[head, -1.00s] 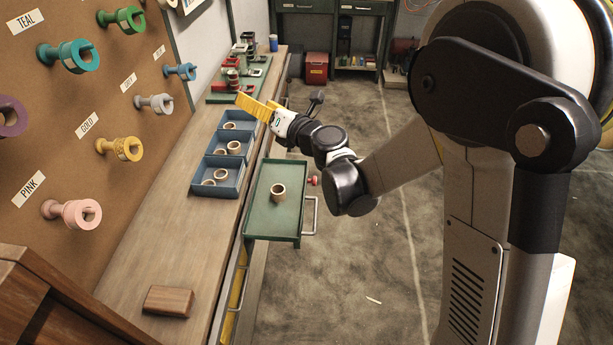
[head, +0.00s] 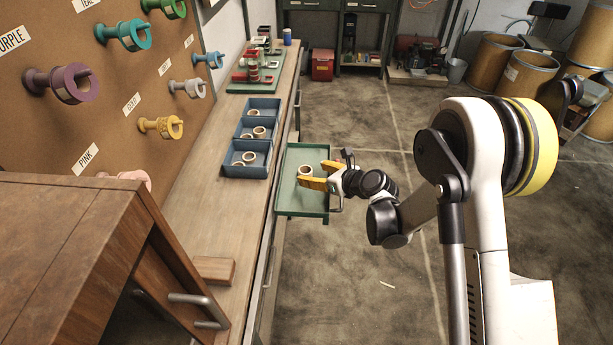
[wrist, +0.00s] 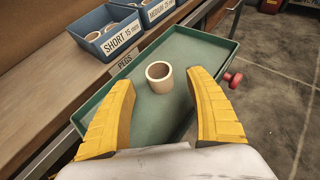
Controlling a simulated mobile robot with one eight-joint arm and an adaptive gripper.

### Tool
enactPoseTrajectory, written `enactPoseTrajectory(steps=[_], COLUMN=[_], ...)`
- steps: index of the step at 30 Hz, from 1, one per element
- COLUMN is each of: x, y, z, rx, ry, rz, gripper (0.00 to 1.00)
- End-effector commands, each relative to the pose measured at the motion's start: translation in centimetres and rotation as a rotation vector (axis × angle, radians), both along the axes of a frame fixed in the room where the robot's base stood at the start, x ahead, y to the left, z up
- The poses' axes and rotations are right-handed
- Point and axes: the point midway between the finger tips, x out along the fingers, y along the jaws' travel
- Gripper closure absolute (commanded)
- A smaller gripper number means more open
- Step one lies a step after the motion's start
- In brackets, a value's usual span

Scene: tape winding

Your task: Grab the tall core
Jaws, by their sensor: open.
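A tan cardboard core (head: 304,171) stands upright in a green tray (head: 300,207) beside the workbench. In the wrist view the core (wrist: 159,77) shows its open top, and the tray (wrist: 196,43) lies around it. My gripper (head: 314,172), with yellow fingers, is open and low over the tray. In the wrist view my gripper (wrist: 160,82) has one finger on each side of the core, with a visible gap on both sides. The core is not held. Whether it is the tall one cannot be told from a label.
Blue bins with cores stand on the bench left of the tray; the near bin (wrist: 106,38) reads SHORT 15 mm, another (wrist: 160,8) MEDIUM 25 mm. A red knob (wrist: 233,79) sits by the tray's right edge. A wooden block (head: 214,269) lies on the bench.

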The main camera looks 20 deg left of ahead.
Motion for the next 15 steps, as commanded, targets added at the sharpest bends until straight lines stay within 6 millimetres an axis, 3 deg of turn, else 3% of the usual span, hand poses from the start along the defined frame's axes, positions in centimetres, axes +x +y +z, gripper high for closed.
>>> enactPoseTrajectory(steps=[9,15], x=[2.0,2.2], y=[3.5,3.7], z=[-2.2,-2.1], rx=[0.0,0.001], ry=[-0.001,0.0], rz=[0.0,-0.001], gripper=[0.35,0.35])
